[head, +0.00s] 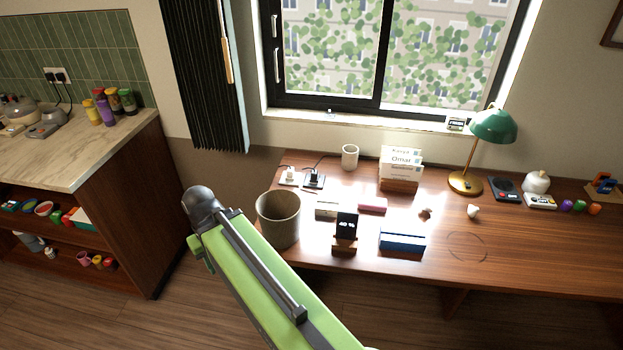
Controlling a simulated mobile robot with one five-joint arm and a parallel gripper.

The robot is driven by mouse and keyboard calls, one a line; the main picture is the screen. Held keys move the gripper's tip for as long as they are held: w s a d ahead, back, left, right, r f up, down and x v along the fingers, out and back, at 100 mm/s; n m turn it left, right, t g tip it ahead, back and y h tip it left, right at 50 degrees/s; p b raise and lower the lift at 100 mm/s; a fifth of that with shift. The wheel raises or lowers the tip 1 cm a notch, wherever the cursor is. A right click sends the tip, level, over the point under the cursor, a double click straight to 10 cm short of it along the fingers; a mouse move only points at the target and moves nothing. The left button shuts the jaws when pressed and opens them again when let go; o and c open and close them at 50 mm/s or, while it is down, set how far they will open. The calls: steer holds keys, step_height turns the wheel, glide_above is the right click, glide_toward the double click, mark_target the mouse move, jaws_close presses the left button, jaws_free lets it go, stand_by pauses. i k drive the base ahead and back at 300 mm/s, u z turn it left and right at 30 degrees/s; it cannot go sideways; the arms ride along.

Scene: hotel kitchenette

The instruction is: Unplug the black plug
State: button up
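A black plug (315,178) sits in a socket near the back left of the wooden desk. A dark cord rises from it toward the wall. A white plug (291,172) sits in a pale socket just to its left. At the far left, a double wall socket (57,75) on the green tiles also holds dark plugs with cords. My green arm link with its dark rounded end reaches up from the bottom centre, left of the desk plugs. My gripper's fingers do not show.
A grey-brown bin (279,218) stands in front of the desk plugs, beside my arm. A white cup (350,157), card holder (398,185), phone on a stand (346,228) and green lamp (493,126) occupy the desk. A marble-topped counter (95,150) is left.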

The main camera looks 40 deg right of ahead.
mark_target(314, 178)
steer(key=u, duration=0.25)
steer(key=i, duration=1)
steer(key=z, duration=0.1)
